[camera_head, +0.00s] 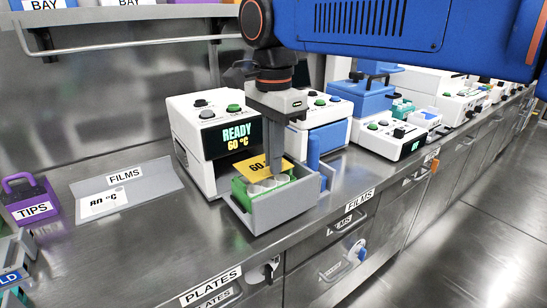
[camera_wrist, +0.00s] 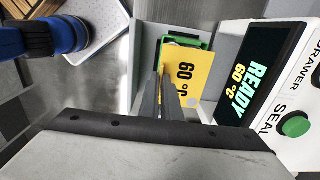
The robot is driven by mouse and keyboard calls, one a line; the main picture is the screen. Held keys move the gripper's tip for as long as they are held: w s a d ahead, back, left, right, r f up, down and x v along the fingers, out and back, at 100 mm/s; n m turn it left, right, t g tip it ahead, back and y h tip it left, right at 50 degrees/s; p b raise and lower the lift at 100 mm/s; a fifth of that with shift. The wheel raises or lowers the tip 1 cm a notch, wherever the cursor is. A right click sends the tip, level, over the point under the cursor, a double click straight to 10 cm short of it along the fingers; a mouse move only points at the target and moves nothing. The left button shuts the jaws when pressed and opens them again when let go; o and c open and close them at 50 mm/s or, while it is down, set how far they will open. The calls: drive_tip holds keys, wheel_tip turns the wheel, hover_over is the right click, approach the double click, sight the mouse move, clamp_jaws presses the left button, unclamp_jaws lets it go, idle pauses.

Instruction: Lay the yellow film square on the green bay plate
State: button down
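The yellow film square (camera_head: 250,166), marked 60 °C, is over the green bay plate (camera_head: 240,191) in the pulled-out grey drawer of the sealer. My gripper (camera_head: 277,170) points down over the drawer, its fingers close together at the film's edge, and appears shut on it. In the wrist view the film (camera_wrist: 192,77) lies beside the finger tips (camera_wrist: 164,72) and covers most of the green plate (camera_wrist: 207,43). I cannot tell whether the film touches the plate. White round shapes show on the plate below the film.
The sealer (camera_head: 207,141) reads READY 60 °C. Its drawer walls (camera_head: 285,208) surround the plate, with a blue upright (camera_head: 313,152) at the right. A white 80 °C film (camera_head: 102,203) lies on the FILMS holder (camera_head: 153,183) at left. A purple TIPS box (camera_head: 31,200) stands farther left.

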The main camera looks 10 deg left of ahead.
drive_tip(key=shift+f, duration=1.65)
drive_tip(key=c, duration=1.9)
unclamp_jaws()
wheel_tip(320, 180, up, 17)
drive_tip(key=shift+r, duration=0.2)
